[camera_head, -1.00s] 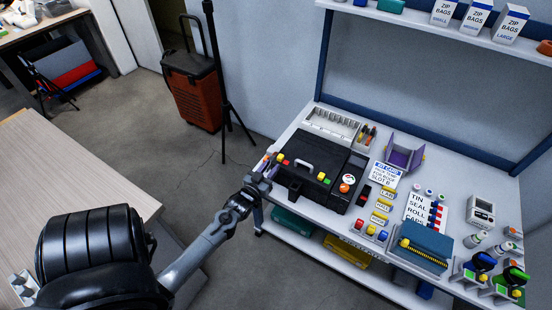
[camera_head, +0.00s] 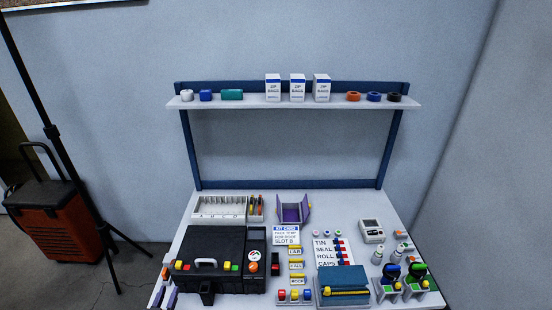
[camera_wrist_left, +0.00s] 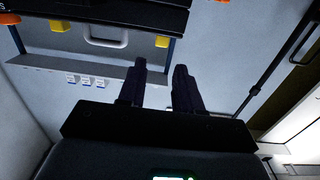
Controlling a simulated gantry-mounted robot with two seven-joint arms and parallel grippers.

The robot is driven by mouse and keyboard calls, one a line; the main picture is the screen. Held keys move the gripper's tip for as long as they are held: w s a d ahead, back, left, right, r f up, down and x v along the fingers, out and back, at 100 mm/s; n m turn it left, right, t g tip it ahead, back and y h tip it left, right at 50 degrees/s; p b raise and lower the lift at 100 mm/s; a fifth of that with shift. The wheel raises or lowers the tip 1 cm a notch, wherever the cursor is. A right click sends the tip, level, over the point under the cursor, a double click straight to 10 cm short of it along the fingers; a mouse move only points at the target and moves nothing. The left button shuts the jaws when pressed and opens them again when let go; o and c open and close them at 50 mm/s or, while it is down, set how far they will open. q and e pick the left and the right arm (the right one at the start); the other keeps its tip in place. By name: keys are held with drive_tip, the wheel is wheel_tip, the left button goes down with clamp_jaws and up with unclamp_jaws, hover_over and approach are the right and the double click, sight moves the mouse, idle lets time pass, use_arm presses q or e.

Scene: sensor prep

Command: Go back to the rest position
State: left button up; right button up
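My right gripper is in neither view.
The white bench (camera_head: 350,206) holds a compartment tray (camera_head: 218,213), a purple open bin (camera_head: 293,211), a blue pouch (camera_head: 342,279) and labelled cards. A shelf (camera_head: 250,103) with zip bag boxes stands above. A black tripod (camera_head: 75,170) and an orange trolley case (camera_head: 47,225) are at left.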

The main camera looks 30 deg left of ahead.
use_arm(q)
drive_tip(key=w+d+r+m+g+h+p, duration=0.1)
drive_tip(key=w+d+r+m+h, duration=0.2)
drive_tip(key=d, duration=0.7)
drive_tip(key=w+d+r+m+h+p, duration=0.15)
drive_tip(key=d+r+h, duration=0.3)
drive_tip(key=d, duration=0.55)
drive_tip(key=s+d+r+m+g+h+p, duration=0.15)
drive_tip(key=s+d+g, duration=0.3)
drive_tip(key=d, duration=0.55)
drive_tip(key=s+d+m+g, duration=0.2)
drive_tip(key=s+g, duration=0.4)
drive_tip(key=s, duration=0.2)
wheel_tip(320, 180, up, 38)
drive_tip(key=s+p, duration=0.1)
drive_tip(key=p, duration=3.6)
